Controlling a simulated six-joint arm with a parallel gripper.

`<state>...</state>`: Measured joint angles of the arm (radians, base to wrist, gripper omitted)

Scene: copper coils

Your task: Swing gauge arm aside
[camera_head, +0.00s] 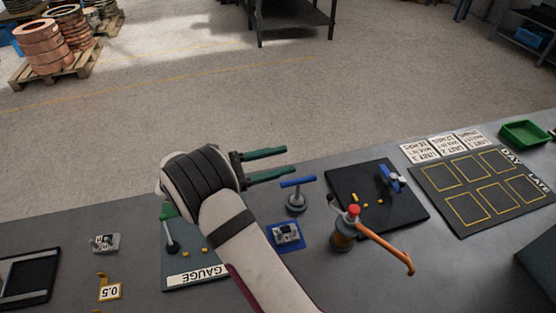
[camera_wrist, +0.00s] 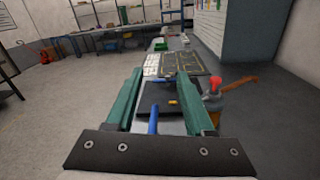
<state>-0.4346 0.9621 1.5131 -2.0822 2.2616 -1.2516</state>
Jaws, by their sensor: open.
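The gauge plate (camera_head: 192,278), labelled GAUGE, lies on the bench left of my forearm. A dark round-ended lever (camera_head: 171,246) and small yellow blocks show on it; my arm hides part of the plate. A green piece (camera_head: 168,211) shows at its far edge, partly hidden. My gripper (camera_head: 289,162) is open and empty, above the far edge of the bench, its green fingers pointing right. In the wrist view its fingers (camera_wrist: 160,74) frame a blue bar. I cannot tell for certain which part is the gauge arm.
A blue-handled stand (camera_head: 297,182) is near my fingers. An orange-armed post with a red knob (camera_head: 353,211) stands to the right. Beyond are a black plate (camera_head: 400,213), a yellow-outlined mat (camera_head: 440,183) and a green tray (camera_head: 523,133). A grey block (camera_head: 104,243) sits left.

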